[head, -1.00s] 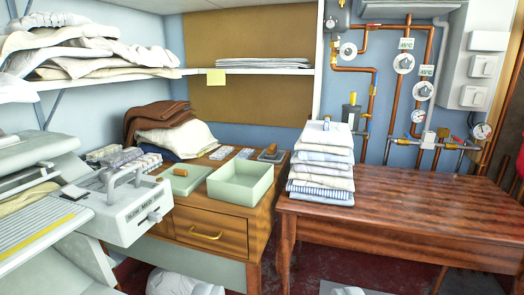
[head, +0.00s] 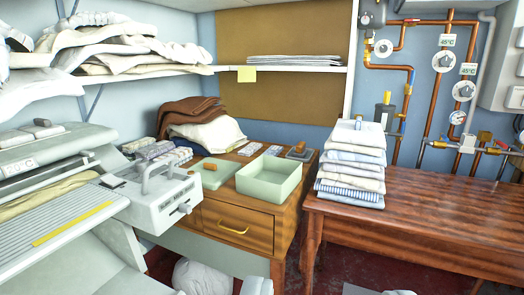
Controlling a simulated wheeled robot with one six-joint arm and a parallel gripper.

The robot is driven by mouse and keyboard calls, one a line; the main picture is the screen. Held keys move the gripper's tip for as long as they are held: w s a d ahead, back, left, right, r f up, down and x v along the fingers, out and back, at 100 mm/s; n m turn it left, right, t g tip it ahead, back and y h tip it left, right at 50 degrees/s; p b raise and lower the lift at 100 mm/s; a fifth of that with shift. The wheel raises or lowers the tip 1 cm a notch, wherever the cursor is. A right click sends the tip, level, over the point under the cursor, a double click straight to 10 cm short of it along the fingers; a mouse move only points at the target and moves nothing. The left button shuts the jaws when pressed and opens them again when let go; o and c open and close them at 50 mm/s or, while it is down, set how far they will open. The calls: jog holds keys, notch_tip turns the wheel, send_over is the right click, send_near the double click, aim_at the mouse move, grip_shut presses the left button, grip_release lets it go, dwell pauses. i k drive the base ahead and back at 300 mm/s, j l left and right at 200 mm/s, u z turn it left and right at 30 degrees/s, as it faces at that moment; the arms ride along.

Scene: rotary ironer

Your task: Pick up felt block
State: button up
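A small dark grey block with a brown wooden grip on top (head: 300,151) lies at the back right corner of the wooden cabinet top. It looks like the felt block, though it is small at this distance. An open pale green box (head: 268,185) stands in front of it and to its left. A flat pale green lid with a wooden knob (head: 212,175) lies left of the box.
A stack of folded cloths (head: 352,165) stands on the red-brown table (head: 430,215), right of the cabinet (head: 240,222). The ironer (head: 150,205) fills the left. Folded brown and cream cloths (head: 205,125) lie at the cabinet's back. The table's right part is clear.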

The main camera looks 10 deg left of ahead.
aim_at(300, 152)
jog(key=i+l, duration=0.3)
jog(key=i, duration=0.25)
jog(key=i+l+u, duration=0.1)
jog(key=i+l, duration=0.2)
jog(key=i, duration=0.25)
jog(key=i+l+u, duration=0.1)
jog(key=i+l, duration=0.25)
jog(key=i, duration=0.2)
jog(key=i+l, duration=0.35)
jog(key=i, duration=0.15)
